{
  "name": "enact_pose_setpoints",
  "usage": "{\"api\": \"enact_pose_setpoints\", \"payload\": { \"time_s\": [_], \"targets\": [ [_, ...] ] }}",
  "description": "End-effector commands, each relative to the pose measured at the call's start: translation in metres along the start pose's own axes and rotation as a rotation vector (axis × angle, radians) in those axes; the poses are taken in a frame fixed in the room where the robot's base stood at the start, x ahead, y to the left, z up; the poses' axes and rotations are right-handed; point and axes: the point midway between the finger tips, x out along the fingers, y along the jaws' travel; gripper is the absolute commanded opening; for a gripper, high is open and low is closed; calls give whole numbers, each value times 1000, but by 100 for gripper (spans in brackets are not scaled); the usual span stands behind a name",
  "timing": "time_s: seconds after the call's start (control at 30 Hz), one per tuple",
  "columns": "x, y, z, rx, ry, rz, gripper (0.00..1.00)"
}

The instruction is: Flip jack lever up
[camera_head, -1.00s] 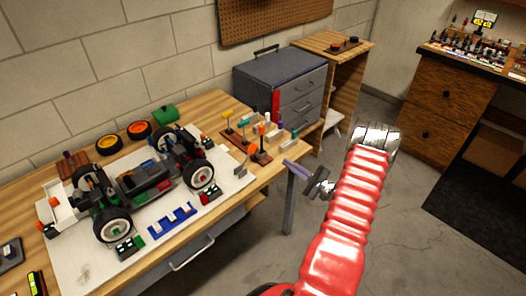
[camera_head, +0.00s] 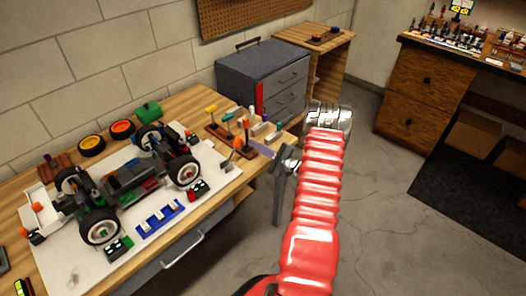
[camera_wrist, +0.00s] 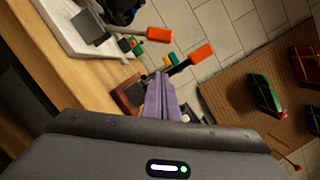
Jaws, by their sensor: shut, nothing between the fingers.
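My gripper (camera_head: 262,150) has slim purple fingers, shut and empty, at the right end of the workbench. The fingers also show in the wrist view (camera_wrist: 162,100). A dark lever with an orange tip (camera_wrist: 160,34) rises from a grey block (camera_wrist: 90,27) at the white board's edge; it looks like the jack lever, though I cannot be sure. In the head view its orange tip (camera_head: 238,142) is left of my fingers, apart from them. The racecar (camera_head: 130,180) stands on the board, with another orange tip (camera_head: 37,208) at its far left end.
A brown tool rack (camera_head: 220,132) with upright tools is close to my fingers; an orange-handled tool (camera_wrist: 203,52) shows beyond them in the wrist view. A blue tray (camera_head: 160,218) lies in front of the car. A grey drawer box (camera_head: 262,75) stands behind.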

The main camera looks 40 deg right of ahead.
Motion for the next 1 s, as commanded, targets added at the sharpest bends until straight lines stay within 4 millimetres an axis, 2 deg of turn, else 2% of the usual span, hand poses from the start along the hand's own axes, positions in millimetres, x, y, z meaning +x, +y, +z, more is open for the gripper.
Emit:
{"api": "enact_pose_setpoints", "payload": {
  "time_s": [0.03,0.4,0.8,1.0],
  "targets": [
    [7,0,2,0,-2,1,0],
    [12,-1,36,0,0,0,0],
    [14,3,42,0,0,0,0],
    [11,-2,39,-7,3,-1,0]
  ]
}}
